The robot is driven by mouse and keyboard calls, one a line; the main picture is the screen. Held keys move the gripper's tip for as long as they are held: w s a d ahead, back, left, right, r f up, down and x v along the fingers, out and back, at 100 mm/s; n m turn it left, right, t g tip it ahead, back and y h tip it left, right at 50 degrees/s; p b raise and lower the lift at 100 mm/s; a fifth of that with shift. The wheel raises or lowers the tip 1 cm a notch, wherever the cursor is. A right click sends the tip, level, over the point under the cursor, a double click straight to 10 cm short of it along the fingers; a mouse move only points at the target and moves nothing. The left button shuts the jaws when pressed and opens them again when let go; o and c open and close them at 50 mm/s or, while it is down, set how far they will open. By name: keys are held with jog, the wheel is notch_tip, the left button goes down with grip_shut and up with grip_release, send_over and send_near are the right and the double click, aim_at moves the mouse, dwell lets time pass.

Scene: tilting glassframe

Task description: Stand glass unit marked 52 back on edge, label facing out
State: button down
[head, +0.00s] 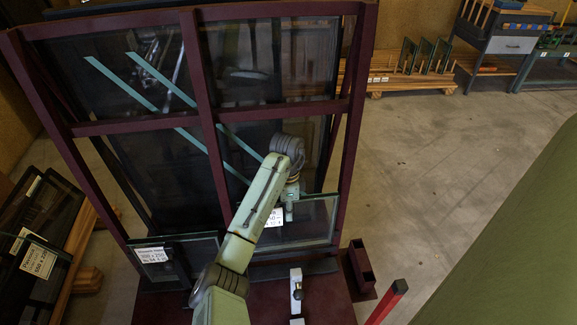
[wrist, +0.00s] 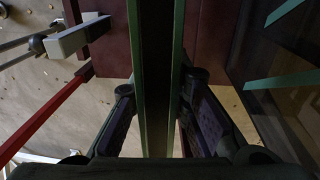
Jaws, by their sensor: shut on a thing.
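My gripper (head: 290,208) is at the lower right of the maroon frame (head: 195,75), shut on the top edge of a clear glass unit (head: 315,225). The unit looks upright, in front of the frame's lower right part. Its white label (head: 275,217) faces the head camera but is partly covered by my arm, so I cannot read the number surely. In the wrist view, the unit's dark edge with green sides (wrist: 157,80) runs between the two fingers of my gripper (wrist: 157,105). Whether its lower edge rests on the base is unclear.
Another labelled glass unit (head: 200,250) stands at the frame's lower left. More dark units lean in a wooden rack (head: 85,240) at far left. A grey clamp-like part (head: 296,290) and a red bar (head: 388,302) are near the front.

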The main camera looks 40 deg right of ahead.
jog(key=shift+w+r, duration=0.2)
notch_tip(320, 180, down, 14)
jog(key=b, duration=0.7)
jog(key=shift+w+d+f, duration=0.15)
jog(key=shift+w+d, duration=0.05)
jog(key=shift+w, duration=0.05)
dwell(0.7)
jog(key=shift+f, duration=0.45)
dwell(1.0)
jog(key=c, duration=1.7)
grip_release()
jog(key=shift+o, duration=1.3)
